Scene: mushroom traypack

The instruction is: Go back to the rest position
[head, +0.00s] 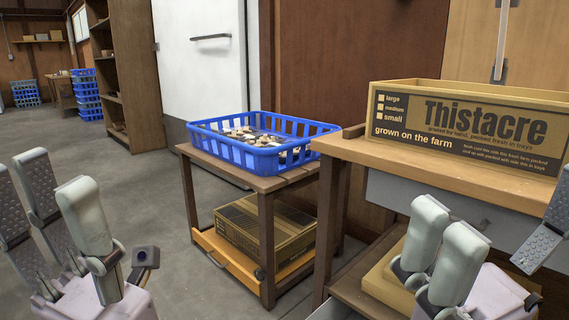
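My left gripper (58,190) is in the lower left, fingers up and spread apart, with nothing between them. My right gripper (500,222) is in the lower right, fingers also spread and empty, in front of the wooden workbench (345,150). Neither gripper appears to touch anything. A blue crate (262,160) with several pale mushrooms (250,136) stands on a low wooden table (184,150). A printed cardboard box (480,129) stands on the workbench; its inside is hidden.
Another cardboard box (262,229) lies on the low table's lower shelf. More cardboard (385,285) lies under the workbench, partly hidden by my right gripper. Blue crates (86,95) are stacked at the back left beside a tall shelf (135,75). The floor (120,165) at left is clear.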

